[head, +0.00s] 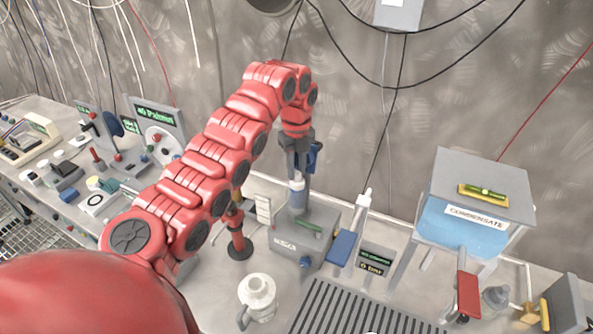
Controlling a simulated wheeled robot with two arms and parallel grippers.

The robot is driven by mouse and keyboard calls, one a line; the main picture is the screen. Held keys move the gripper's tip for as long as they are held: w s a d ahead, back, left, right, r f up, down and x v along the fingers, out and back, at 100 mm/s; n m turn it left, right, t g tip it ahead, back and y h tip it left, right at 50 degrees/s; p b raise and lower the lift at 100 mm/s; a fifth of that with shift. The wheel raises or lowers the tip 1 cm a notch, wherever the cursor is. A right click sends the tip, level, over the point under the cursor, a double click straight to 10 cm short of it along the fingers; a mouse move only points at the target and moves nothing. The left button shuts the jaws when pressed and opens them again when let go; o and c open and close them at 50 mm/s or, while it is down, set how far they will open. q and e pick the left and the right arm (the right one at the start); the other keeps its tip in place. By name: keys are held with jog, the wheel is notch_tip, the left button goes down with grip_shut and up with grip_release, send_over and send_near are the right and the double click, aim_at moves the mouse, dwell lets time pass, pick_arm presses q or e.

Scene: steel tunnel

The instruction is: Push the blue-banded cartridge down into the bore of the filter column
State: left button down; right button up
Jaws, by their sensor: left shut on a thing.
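My left gripper (298,172) reaches down from above at the middle of the view. It is shut on the blue-banded cartridge (297,197), a small pale cylinder with a blue band near its top. The cartridge is upright. Its lower end is at the top of the grey filter column (299,212), which rises from a grey box-shaped unit. I cannot tell how deep the cartridge sits in the bore, as the bore's mouth is too small and partly hidden to see. My right gripper is not in view.
A red post (238,238) stands left of the unit, and a white jug (258,292) in front. A blue-fronted tank marked CONDENSATE (465,225) stands at the right. A slotted drain grate (350,310) lies in front. Panels and small parts crowd the left bench.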

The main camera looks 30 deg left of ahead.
pick_arm(q)
jog(key=c, duration=0.9)
grip_release()
jog(key=shift+s+r, duration=0.1)
jog(key=shift+o, duration=1)
notch_tip(320, 180, up, 5)
jog(key=shift+r, duration=0.1)
notch_tip(320, 180, up, 7)
jog(key=p, duration=0.5)
jog(key=shift+p, duration=0.3)
